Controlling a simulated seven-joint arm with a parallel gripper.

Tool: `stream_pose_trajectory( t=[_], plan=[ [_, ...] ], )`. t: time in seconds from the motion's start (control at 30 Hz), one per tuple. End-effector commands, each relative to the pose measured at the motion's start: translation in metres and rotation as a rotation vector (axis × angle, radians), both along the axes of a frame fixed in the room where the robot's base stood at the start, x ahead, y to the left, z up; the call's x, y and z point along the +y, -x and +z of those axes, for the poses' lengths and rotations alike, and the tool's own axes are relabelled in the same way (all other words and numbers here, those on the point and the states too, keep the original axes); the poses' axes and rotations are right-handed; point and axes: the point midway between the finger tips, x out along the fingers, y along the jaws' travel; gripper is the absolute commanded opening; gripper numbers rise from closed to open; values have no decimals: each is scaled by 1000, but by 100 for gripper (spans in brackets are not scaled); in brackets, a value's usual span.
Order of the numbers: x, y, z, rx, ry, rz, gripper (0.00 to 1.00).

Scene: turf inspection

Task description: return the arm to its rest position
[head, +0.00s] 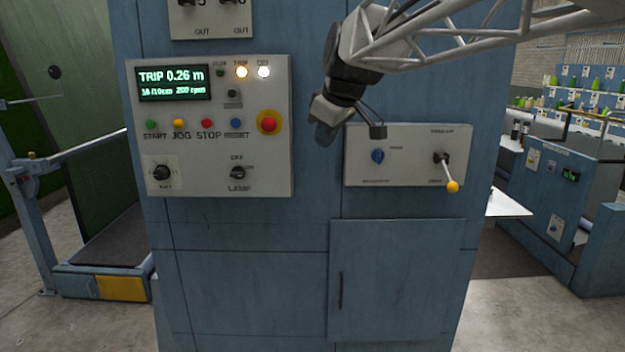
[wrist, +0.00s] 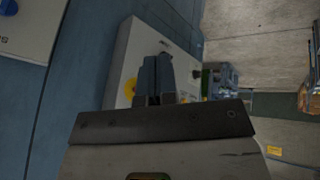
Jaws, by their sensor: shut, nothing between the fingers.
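My arm reaches in from the upper right in the head view. My gripper (head: 326,131) hangs in front of the blue cabinet (head: 260,235), between the left control panel (head: 215,185) and the right lever panel (head: 400,172). In the wrist view my gripper (wrist: 158,78) has its fingers together with nothing between them. I cannot tell the exact gap between fingers and cabinet.
The lever (head: 448,172) with a yellow ball end sticks out and points down. A red stop button (head: 268,122) stands out on the left panel. The lit display (head: 174,83) reads TRIP 0.26 m. A blue-framed machine (head: 40,215) stands left; another console (head: 555,190) stands right.

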Motion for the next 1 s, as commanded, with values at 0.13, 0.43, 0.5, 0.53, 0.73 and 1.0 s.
stream_pose_trajectory(
  t=[0.13,0.43,0.5,0.53,0.73,1.0],
  plan=[
    [-32,45,-30,57,-17,-135,0],
    [-85,136,-97,163,-49,-415,0],
    [-96,158,-114,185,-56,-480,0],
    [-101,167,-121,194,-59,-509,0],
    [-127,231,-172,251,-77,-699,0],
    [-152,305,-233,305,-94,-918,0]
  ],
)
